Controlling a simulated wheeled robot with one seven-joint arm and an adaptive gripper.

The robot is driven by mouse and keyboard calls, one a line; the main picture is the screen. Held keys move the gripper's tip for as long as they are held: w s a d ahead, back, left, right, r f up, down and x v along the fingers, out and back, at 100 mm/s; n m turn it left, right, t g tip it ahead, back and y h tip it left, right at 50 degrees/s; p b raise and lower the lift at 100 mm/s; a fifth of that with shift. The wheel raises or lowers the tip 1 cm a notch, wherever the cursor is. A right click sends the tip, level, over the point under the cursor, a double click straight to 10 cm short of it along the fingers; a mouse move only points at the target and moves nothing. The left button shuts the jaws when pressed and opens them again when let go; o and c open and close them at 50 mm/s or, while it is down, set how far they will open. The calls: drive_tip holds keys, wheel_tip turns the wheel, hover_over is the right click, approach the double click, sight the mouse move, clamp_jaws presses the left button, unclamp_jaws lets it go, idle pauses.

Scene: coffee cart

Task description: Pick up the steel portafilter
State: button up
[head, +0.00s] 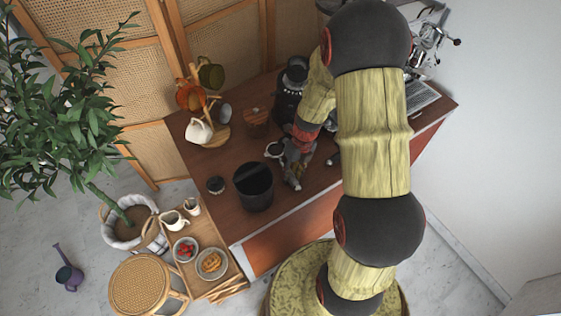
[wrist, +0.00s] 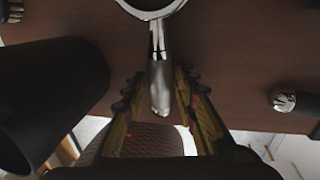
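The steel portafilter (wrist: 159,75) is in the wrist view, its round head cut off by the top edge and its handle pointing down the picture. In the head view its round head (head: 274,150) shows on the brown cart top, with the handle mostly hidden by my gripper (head: 291,172). In the wrist view my gripper (wrist: 161,78) is open, with one finger on each side of the handle. A gap shows between the left finger and the handle. The right finger looks very close to the handle; I cannot tell whether it touches.
A black bin (head: 254,187) stands close by on the cart (head: 222,165) and fills the left of the wrist view (wrist: 45,95). A small dark round item (head: 215,185) lies left of it. A mug tree with cups (head: 199,131) and a black grinder (head: 290,90) stand behind.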

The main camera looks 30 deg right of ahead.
sight(290, 174)
drive_tip(key=c, duration=0.6)
clamp_jaws()
drive_tip(key=shift+r, duration=0.1)
drive_tip(key=shift+w+r, duration=0.1)
drive_tip(key=shift+r, duration=0.45)
wheel_tip(290, 174, up, 2)
drive_tip(key=shift+r+p, duration=0.2)
drive_tip(key=shift+p, duration=0.35)
drive_tip(key=s+r, duration=0.3)
drive_tip(key=s+r+p, duration=0.1)
drive_tip(key=r, duration=0.1)
drive_tip(key=shift+s+a, duration=0.2)
drive_tip(key=shift+a, duration=0.2)
drive_tip(key=s+a+r+p, duration=0.1)
drive_tip(key=s+r, duration=0.3)
drive_tip(key=s, duration=0.5)
drive_tip(key=shift+s+a+r, duration=0.2)
drive_tip(key=shift+a, duration=0.35)
